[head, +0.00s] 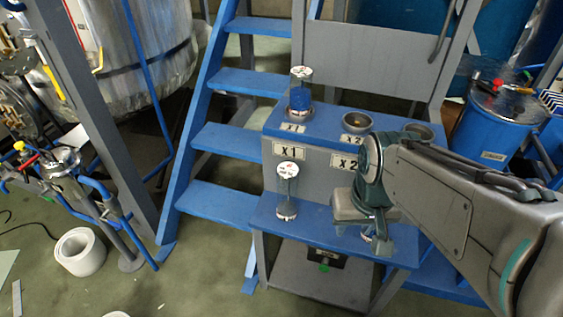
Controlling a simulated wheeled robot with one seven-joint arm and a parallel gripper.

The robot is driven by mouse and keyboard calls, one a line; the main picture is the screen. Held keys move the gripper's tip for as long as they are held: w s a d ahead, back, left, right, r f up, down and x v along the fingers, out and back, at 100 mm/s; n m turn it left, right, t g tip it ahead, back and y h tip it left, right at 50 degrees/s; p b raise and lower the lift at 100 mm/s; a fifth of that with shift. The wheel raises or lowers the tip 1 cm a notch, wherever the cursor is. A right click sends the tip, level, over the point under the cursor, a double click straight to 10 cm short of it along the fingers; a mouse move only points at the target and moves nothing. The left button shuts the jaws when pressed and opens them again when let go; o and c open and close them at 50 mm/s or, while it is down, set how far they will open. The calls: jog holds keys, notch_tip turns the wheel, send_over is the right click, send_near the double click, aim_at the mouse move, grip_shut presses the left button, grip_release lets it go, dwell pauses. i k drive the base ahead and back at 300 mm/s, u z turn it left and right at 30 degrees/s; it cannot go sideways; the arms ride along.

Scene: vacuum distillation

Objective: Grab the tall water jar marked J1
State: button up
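A clear jar with a white, red-marked lid (287,192) stands upright on the lower blue shelf, left of my gripper. A second jar, holding blue liquid (300,97), stands on the upper blue ledge at the spot marked X1. My gripper (364,240) points down over the lower shelf, right of the clear jar and apart from it. A small part of something pale shows by its fingers, perhaps another jar, mostly hidden by the gripper. Whether the fingers hold it cannot be told. No J1 mark is readable on any jar.
The blue stand (330,223) has two empty round holders on its upper ledge, one (357,121) by the X2 label. Blue stairs (225,140) rise on the left. A blue drum (490,125) stands at the right and a white bucket (80,252) on the floor.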

aim_at(287, 174)
jog(key=u, duration=0.75)
jog(key=i, duration=0.25)
jog(key=u, duration=0.1)
jog(key=k, duration=0.25)
jog(key=z, duration=0.9)
jog(key=i, duration=0.5)
jog(key=u, duration=0.05)
